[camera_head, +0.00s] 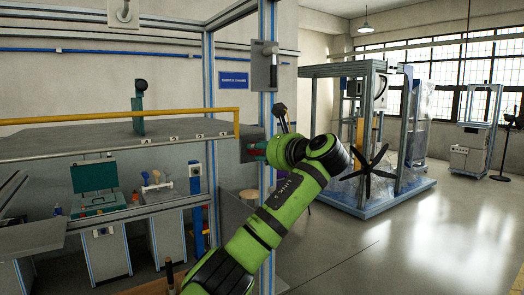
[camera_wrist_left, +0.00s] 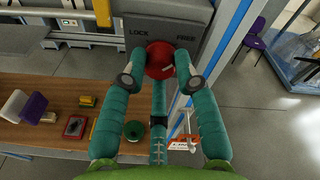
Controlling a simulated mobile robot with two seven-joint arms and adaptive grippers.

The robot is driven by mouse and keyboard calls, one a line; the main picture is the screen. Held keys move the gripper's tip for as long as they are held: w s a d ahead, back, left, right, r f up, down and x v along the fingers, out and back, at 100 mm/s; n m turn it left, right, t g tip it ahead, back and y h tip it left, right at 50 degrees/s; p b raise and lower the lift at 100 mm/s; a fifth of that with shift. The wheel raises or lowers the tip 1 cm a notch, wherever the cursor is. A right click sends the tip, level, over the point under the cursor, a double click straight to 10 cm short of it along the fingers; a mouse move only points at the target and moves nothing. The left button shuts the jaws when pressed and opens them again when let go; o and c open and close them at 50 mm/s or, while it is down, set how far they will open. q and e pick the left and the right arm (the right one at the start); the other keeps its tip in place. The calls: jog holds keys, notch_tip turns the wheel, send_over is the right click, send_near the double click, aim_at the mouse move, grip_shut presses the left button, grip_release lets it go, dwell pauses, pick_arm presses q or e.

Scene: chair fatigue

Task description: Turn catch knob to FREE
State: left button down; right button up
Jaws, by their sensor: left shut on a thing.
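The red catch knob (camera_wrist_left: 159,62) sits at the lower edge of a dark grey panel (camera_wrist_left: 150,27) marked LOCK on the left and FREE on the right. I cannot tell which label the knob points to. In the head view my green left arm reaches up to the dark panel (camera_head: 252,146) on the frame post, and the gripper (camera_head: 259,150) is mostly hidden by the wrist.
The blue-edged frame post (camera_head: 268,90) stands right beside the panel. A grey shelf (camera_head: 120,137) with a yellow rail (camera_head: 120,117) is to the left. In the left wrist view, a wooden bench (camera_wrist_left: 65,125) with small items lies below. Open floor lies to the right.

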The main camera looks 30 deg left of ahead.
pick_arm(q)
jog(key=shift+r, duration=0.25)
jog(key=c, duration=1.2)
grip_release()
jog(key=shift+c, duration=0.2)
jog(key=o, duration=0.3)
jog(key=shift+a+f, duration=0.1)
jog(key=v, duration=1.2)
jog(key=shift+s, duration=0.15)
